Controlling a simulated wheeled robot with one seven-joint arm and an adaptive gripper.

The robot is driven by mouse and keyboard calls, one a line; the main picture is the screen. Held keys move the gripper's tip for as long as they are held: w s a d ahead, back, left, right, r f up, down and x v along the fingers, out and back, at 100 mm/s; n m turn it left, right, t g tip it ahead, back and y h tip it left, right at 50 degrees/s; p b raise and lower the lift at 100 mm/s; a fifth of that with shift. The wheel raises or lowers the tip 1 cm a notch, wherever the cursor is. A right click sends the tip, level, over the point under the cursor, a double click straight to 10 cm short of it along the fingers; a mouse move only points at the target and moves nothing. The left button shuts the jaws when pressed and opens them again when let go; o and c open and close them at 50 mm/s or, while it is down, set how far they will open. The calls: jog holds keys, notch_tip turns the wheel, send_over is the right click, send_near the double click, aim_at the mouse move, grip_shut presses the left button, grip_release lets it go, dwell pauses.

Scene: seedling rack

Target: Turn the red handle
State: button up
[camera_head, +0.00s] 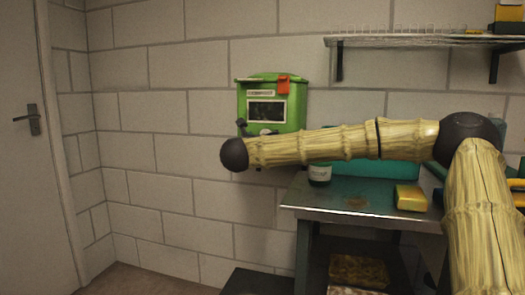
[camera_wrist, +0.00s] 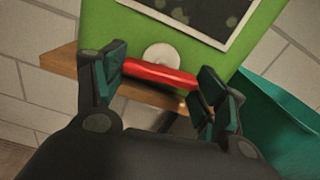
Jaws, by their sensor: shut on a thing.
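The red handle (camera_wrist: 158,74) is a short bar in front of a round pale disc (camera_wrist: 161,54) on the lower front of a green box. In the wrist view it slants slightly down to the right. My gripper (camera_wrist: 161,66) is shut on it, with one finger at each end of the bar. The green box (camera_head: 296,106) is on the block wall in the head view, and its lower front also shows in the wrist view (camera_wrist: 95,27). In the head view my arm hides the handle and most of my gripper.
A metal table (camera_head: 330,203) stands below right of the box, bearing a jar (camera_head: 319,174), a yellow block (camera_head: 410,198) and a teal container (camera_head: 368,170). A wall shelf (camera_head: 420,41) is at upper right. A door (camera_head: 22,180) is at left. The wall between is clear.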

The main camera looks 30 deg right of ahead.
jog(key=shift+f+m+b, duration=0.3)
jog(key=shift+m+b, duration=0.3)
jog(key=shift+m, duration=0.1)
jog(key=shift+r, duration=0.1)
jog(key=o, duration=1)
jog(key=shift+d, duration=0.1)
jog(key=shift+r, duration=0.1)
jog(key=v, duration=1.2)
